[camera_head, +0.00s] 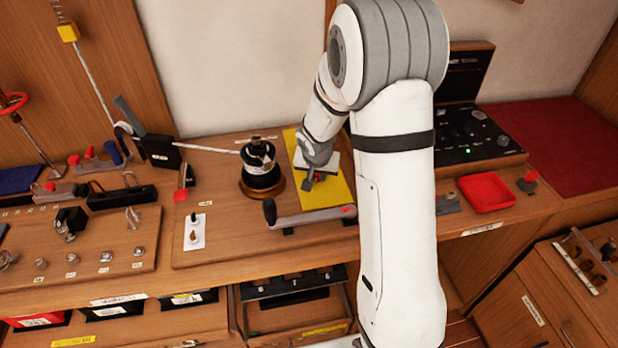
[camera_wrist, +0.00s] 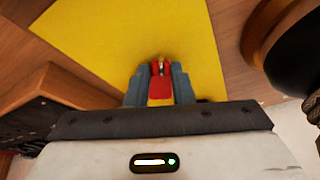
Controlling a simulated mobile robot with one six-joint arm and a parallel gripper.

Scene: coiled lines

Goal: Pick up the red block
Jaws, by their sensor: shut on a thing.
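The red block (camera_wrist: 160,89) sits between the two blue-grey fingers of my gripper (camera_wrist: 160,72) in the wrist view. The fingers are shut on its sides, and a small light-coloured detail shows at its far end. In the head view my gripper (camera_head: 309,183) points down over the yellow mat (camera_head: 338,192). Only a small red patch of the block (camera_head: 318,176) shows there, and the rest is hidden by the gripper. The mat also fills much of the wrist view (camera_wrist: 110,40). I cannot tell whether the block touches the mat.
A black spool on a brass-coloured base (camera_head: 262,178) stands just left of the mat. A grey lever bar (camera_head: 315,217) lies in front of it. A red tray (camera_head: 487,191) and a black open case (camera_head: 475,135) are to the right. Several small fittings crowd the left bench.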

